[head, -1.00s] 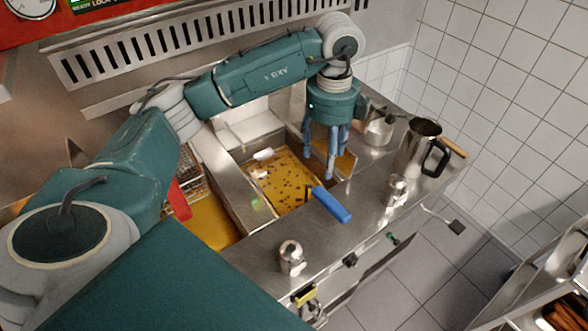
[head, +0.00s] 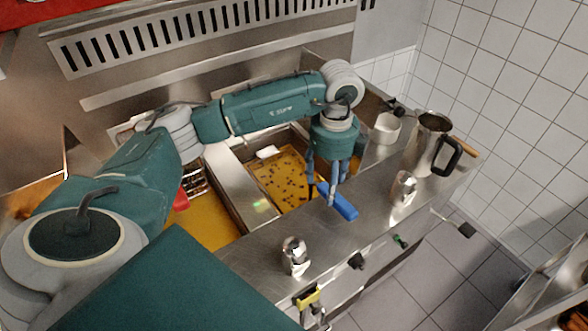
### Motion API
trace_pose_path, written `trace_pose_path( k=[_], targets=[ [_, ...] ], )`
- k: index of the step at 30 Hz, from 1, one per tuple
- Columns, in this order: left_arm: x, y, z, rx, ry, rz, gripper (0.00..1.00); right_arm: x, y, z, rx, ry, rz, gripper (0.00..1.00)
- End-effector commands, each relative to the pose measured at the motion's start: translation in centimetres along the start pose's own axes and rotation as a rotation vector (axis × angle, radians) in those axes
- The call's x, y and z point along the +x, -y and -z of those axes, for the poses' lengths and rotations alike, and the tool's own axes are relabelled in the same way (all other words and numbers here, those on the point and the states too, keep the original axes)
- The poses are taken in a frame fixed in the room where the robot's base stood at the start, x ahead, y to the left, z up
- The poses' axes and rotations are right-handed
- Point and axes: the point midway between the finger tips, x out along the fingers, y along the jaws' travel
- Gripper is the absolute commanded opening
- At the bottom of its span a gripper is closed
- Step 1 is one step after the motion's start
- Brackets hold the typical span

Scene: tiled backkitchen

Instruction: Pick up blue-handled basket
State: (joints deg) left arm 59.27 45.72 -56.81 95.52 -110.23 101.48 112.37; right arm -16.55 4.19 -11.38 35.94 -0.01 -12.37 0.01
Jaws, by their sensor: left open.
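The blue handle (head: 344,207) of the basket sticks out over the steel front edge of the right fryer well. The rest of the basket is hard to make out in the yellow oil and behind my gripper. My left gripper (head: 322,197) points down with its fingers apart, right at the handle. One finger is in front of the handle and covers part of it. I cannot tell whether the fingers touch it. My right gripper is not in view.
The right well holds yellow oil (head: 279,178) with dark bits. A red handle (head: 181,200) shows by the left well. A steel jug (head: 425,148), a steel pot (head: 386,128) and two small shakers (head: 294,256) (head: 403,188) stand on the steel counter (head: 353,232).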

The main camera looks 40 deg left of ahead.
Motion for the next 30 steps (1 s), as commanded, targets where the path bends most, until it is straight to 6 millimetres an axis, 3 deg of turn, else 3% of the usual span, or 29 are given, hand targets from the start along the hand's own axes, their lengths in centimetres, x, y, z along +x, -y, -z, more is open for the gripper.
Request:
trace_pose_path(
  k=[8,12,21,30],
  targets=[
    [2.9,-0.3,0.2,0.000,-0.001,-0.005,0.59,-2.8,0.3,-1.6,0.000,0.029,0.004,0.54],
    [4.8,-0.1,0.2,0.000,0.000,-0.002,0.59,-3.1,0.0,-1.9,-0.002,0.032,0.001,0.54],
    [5.5,-0.1,0.2,0.000,0.000,0.001,0.57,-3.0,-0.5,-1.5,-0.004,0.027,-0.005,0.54],
    [5.5,-0.1,0.2,0.000,0.000,0.002,0.00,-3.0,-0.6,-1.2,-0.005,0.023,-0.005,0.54]
  ],
)
